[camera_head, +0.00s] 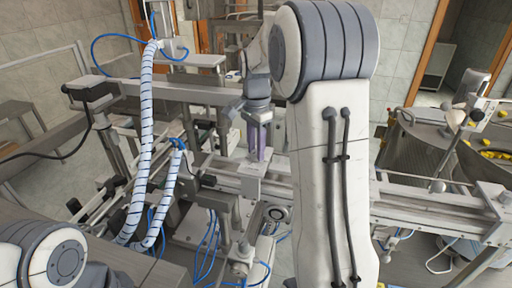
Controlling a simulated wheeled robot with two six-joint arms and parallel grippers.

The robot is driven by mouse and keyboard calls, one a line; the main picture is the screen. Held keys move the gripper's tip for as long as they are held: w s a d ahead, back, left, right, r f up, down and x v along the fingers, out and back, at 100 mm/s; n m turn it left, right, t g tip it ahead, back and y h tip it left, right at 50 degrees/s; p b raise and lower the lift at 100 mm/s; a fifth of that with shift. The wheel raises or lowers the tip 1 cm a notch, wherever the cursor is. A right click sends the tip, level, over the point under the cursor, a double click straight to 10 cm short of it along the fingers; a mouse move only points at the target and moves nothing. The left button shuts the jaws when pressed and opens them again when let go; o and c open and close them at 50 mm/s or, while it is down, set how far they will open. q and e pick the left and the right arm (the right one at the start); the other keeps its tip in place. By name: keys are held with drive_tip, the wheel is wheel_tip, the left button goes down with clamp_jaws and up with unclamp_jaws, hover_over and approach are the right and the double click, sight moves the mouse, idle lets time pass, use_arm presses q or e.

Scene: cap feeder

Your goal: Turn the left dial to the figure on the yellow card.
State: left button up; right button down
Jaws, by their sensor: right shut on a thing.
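My right arm fills the middle of the head view and hides much behind it. Its gripper (257,122) is small and far off, over the machine, with the fingers pointing down. It is shut on a narrow purple piece (258,141), just above a pale block (250,166) on the machine. I cannot tell whether the piece touches the block. I cannot make out the left dial or the yellow card. My left arm shows only as a rounded joint in the lower left corner; its gripper is out of view.
A metal frame beam (190,93) crosses behind the gripper. White spiral-wrapped hoses (146,130) hang left of it. A rail (430,204) runs to the right. A steel bowl (430,146) stands at right, with yellow caps (495,154) nearby. Blue tubes (207,245) hang below.

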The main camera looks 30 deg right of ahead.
drive_tip(key=m, duration=0.6)
drive_tip(key=shift+w+d+r, duration=0.1)
drive_tip(key=shift+d+r, duration=0.05)
drive_tip(key=m, duration=0.6)
drive_tip(key=shift+m+p, duration=0.3)
drive_tip(key=shift+m, duration=0.1)
drive_tip(key=c, duration=0.5)
unclamp_jaws()
drive_tip(key=shift+c, duration=0.2)
